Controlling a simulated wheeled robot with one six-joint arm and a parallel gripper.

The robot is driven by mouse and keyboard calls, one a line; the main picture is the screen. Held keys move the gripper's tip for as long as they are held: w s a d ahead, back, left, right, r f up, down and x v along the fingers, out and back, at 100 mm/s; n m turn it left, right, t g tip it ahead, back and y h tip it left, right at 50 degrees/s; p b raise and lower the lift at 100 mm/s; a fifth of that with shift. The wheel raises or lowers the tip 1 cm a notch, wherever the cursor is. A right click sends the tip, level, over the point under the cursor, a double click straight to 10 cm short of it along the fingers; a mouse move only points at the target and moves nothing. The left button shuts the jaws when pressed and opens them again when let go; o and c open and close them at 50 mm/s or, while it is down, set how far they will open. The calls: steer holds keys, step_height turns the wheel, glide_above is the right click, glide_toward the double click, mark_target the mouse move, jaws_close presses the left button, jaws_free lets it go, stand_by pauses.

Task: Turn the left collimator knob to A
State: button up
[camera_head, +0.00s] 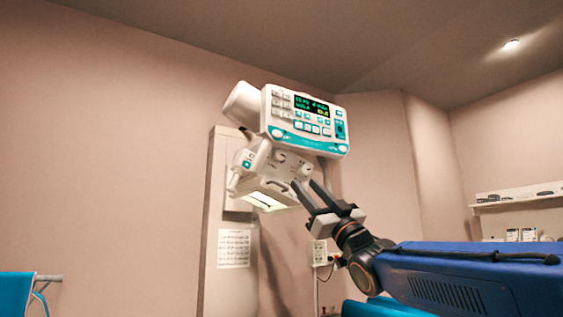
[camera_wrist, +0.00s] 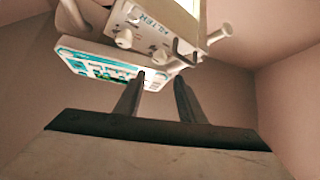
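The white collimator (camera_head: 262,168) hangs under the X-ray tube head, with a lit opening on its underside. Its left knob (camera_head: 279,156) is a small round knob on the front face. A right knob (camera_head: 305,170) sits lower and to the right. The letter marks and the knob settings are too small to read. My gripper (camera_head: 306,183) is open and empty, below and right of the knobs. In the wrist view my two fingers (camera_wrist: 160,77) stand apart, and the collimator appears upside down with a round knob (camera_wrist: 124,38) beside the label "FILTER".
The control panel (camera_head: 306,120) with a lit display is above the collimator. A column (camera_head: 218,190) with a paper notice stands behind it. A shelf (camera_head: 518,200) is at the right, and a teal surface (camera_head: 16,293) is at the lower left.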

mark_target(281, 157)
steer(key=x, duration=1.4)
steer(key=shift+w+r, duration=0.1)
steer(key=shift+r, duration=0.05)
steer(key=c, duration=0.8)
